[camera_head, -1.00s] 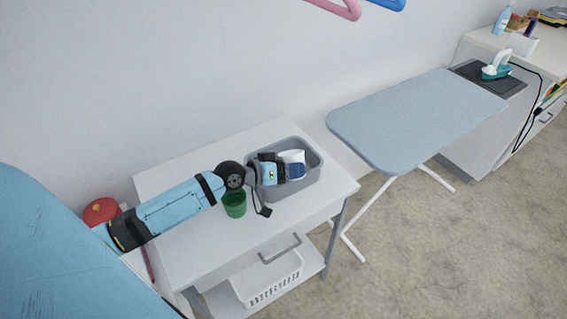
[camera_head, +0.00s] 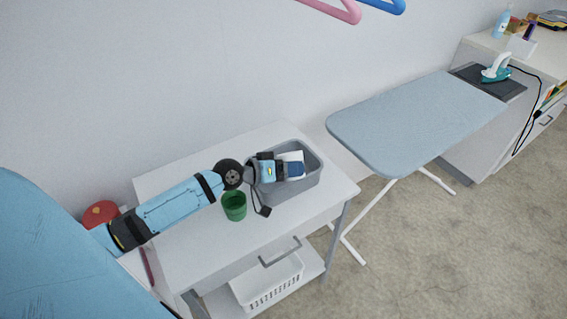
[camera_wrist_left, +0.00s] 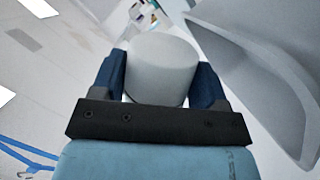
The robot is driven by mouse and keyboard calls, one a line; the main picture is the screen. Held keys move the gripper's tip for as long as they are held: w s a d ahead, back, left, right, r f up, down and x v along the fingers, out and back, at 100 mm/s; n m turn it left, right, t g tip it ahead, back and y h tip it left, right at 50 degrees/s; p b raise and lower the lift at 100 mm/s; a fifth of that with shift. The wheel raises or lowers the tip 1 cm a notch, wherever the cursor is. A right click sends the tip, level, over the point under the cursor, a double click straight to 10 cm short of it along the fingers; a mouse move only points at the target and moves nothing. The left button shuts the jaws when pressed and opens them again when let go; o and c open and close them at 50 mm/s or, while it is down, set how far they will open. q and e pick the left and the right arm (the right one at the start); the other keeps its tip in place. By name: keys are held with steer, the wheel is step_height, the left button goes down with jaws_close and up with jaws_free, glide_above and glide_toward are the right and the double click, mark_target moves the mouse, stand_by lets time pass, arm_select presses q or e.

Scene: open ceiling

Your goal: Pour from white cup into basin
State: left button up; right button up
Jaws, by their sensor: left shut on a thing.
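The grey basin (camera_head: 290,191) stands on the white table. My left gripper (camera_head: 295,170) is over the basin in the head view and is shut on the white cup (camera_head: 292,157). In the left wrist view the white cup (camera_wrist_left: 161,70) sits between the two blue fingers of my left gripper (camera_wrist_left: 161,82), and the basin's grey wall (camera_wrist_left: 225,45) is close on the right. The cup looks tilted. Its opening and contents cannot be seen. My right gripper is not in view.
A green cup (camera_head: 234,206) stands on the white table (camera_head: 205,245) just in front of the basin, close under my left arm. A white basket (camera_head: 268,284) is on the lower shelf. An ironing board (camera_head: 410,120) stands to the right.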

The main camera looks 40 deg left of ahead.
arm_select(q)
steer(key=shift+a+r+n+g+h+p, duration=0.1)
steer(key=shift+r+n+g+h+p, duration=0.2)
steer(key=shift+r+n+p, duration=0.55)
stand_by(0.7)
steer(key=shift+w+f+n+h+b, duration=0.1)
steer(key=shift+f+n+h+b, duration=0.25)
steer(key=shift+f+n, duration=0.35)
stand_by(0.5)
steer(key=shift+w+a+r+n+g+h+p, duration=0.15)
steer(key=shift+r+n+g+h+p, duration=0.15)
steer(key=shift+r+n+p, duration=0.3)
stand_by(0.7)
steer(key=shift+w+a+f+n+h+b, duration=0.25)
steer(key=shift+w+a+f+n+b, duration=0.25)
steer(key=shift+a+n, duration=0.2)
stand_by(0.8)
steer(key=shift+r+n+p, duration=0.15)
steer(key=shift+n+p, duration=0.15)
steer(key=shift+n, duration=0.15)
stand_by(0.3)
steer(key=shift+a+r+g+h, duration=0.1)
steer(key=shift+r+g+h, duration=0.05)
steer(key=shift+g+h, duration=0.15)
steer(key=shift+w+n, duration=0.1)
steer(key=shift+n, duration=0.2)
